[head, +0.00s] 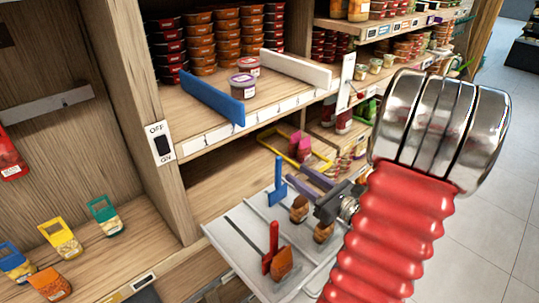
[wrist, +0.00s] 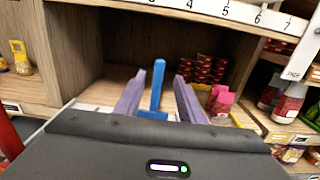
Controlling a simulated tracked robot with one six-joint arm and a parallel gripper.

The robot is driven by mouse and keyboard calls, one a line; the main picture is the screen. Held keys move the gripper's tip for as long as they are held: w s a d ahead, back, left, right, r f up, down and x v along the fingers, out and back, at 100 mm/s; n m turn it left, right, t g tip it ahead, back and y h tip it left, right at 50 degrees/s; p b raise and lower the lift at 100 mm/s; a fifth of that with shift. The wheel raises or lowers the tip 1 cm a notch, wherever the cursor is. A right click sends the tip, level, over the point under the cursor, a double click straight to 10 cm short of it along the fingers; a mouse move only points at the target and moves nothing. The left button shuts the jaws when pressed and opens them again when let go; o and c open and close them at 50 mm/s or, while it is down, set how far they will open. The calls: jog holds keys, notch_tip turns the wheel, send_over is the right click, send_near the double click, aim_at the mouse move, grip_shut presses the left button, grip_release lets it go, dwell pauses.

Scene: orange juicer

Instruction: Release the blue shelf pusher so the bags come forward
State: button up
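The blue pusher (head: 278,183) stands upright in a slot of the grey slotted tray (head: 232,241). It also shows in the wrist view (wrist: 158,88). My gripper (head: 299,181) is open, its purple fingers pointing toward the blue pusher. In the wrist view, the blue pusher shows between the two fingers (wrist: 168,84), with a gap on each side; I cannot tell how far ahead of the tips it is. Small brown bags (head: 299,212) stand on the tray beside and below my gripper. A red pusher (head: 271,245) stands nearer, by another brown bag (head: 283,263).
Above is a numbered shelf (head: 265,107) with a blue divider (head: 211,98), a white divider (head: 296,68) and jars (head: 243,85). A wooden post with an OFF/ON switch (head: 161,144) stands left. A yellow frame (head: 296,150) with pink packs (head: 303,146) lies behind the gripper.

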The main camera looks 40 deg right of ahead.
send_over(275, 178)
jog(key=w+d, duration=0.1)
jog(key=w, duration=0.3)
jog(key=shift+s, duration=0.15)
dwell(0.4)
grip_shut()
dwell(0.5)
